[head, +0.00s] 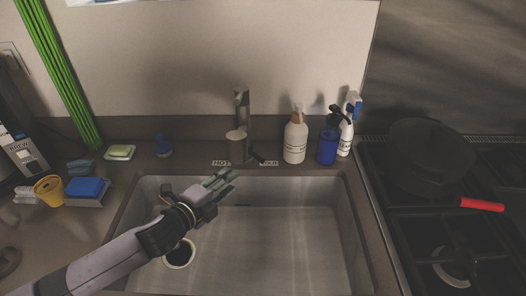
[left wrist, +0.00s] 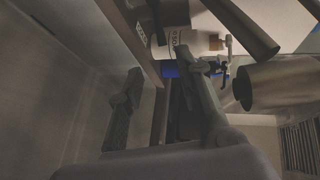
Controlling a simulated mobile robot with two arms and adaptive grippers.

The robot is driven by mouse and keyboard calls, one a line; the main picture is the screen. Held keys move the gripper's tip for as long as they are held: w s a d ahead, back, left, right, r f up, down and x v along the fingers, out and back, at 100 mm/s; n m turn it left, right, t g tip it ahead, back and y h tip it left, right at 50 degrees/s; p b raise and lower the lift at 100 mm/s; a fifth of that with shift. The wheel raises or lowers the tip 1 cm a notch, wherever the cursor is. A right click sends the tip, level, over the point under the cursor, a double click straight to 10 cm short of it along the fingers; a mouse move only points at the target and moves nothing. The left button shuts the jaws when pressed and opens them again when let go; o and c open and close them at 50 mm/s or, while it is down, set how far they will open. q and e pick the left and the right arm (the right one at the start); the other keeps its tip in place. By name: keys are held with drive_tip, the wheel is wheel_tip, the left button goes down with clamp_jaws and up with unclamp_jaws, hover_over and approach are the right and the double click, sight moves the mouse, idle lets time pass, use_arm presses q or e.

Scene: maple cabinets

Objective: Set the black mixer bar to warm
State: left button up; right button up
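The black mixer bar (head: 258,158) sticks out at the lower right of the grey faucet (head: 239,148) behind the sink. Its tip points toward the label on the right, covering part of it. The HOT label (head: 221,163) lies left of the faucet base. My left gripper (head: 226,179) is over the sink's back edge, in front of the faucet and apart from the bar. In the left wrist view its two fingers (left wrist: 160,98) are spread with nothing between them. A dark bar there (left wrist: 242,25) looks like the mixer bar, beside a grey cylinder. My right gripper is not in view.
The empty sink (head: 290,240) lies below my left arm. A white soap bottle (head: 295,142), a blue bottle (head: 327,148) and a spray bottle (head: 346,138) stand right of the faucet. A small blue object (head: 162,146) stands left. A stove with a black pan (head: 425,155) is at right.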

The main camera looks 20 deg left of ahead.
sight(260, 157)
use_arm(q)
drive_tip(key=shift+p+x, duration=1.3)
drive_tip(key=shift+x, duration=6.95)
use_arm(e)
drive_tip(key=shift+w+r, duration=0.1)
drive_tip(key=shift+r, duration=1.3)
use_arm(q)
drive_tip(key=shift+r, duration=0.1)
clamp_jaws()
